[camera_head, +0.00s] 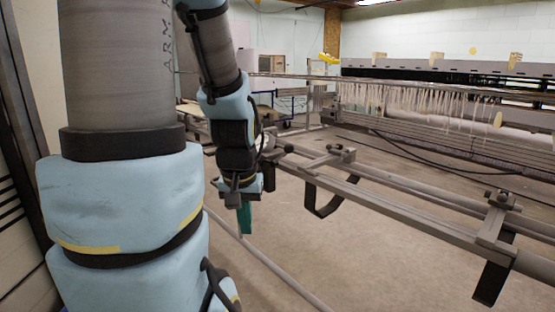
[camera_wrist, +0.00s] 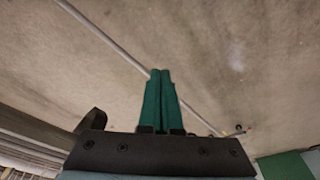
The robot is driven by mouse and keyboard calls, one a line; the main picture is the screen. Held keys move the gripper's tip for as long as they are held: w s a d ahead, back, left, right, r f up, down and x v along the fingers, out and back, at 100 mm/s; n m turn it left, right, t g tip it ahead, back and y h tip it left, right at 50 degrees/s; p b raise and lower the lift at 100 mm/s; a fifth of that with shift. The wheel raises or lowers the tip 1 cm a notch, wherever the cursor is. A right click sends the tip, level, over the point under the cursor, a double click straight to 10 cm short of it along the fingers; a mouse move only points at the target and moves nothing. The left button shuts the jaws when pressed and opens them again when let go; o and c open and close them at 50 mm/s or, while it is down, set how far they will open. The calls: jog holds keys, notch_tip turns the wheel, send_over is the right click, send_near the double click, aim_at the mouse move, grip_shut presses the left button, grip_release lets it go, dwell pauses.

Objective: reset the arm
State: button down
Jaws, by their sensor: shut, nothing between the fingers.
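My gripper (camera_head: 245,218) hangs downward at the end of my arm, left of the middle in the head view, beside the grey metal frame (camera_head: 375,194). In the wrist view its two green fingers (camera_wrist: 160,75) lie side by side, touching, with nothing between them. Bare concrete floor (camera_wrist: 220,50) shows beyond the fingertips. My large blue and grey arm links fill the left of the head view and hide what is behind them.
The grey frame's rails run from the centre to the right edge, with a dark curved bracket (camera_head: 325,203) hanging below. A loom with pale hanging threads (camera_head: 420,100) stands at the back right. A thin pipe (camera_head: 270,265) runs low across the open floor.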

notch_tip(320, 180, down, 15)
jog(key=s+b, duration=0.1)
jog(key=b, duration=1.1)
notch_tip(320, 180, up, 26)
jog(key=p, duration=2.6)
jog(key=shift+r+g, duration=0.15)
jog(key=shift+g, duration=0.15)
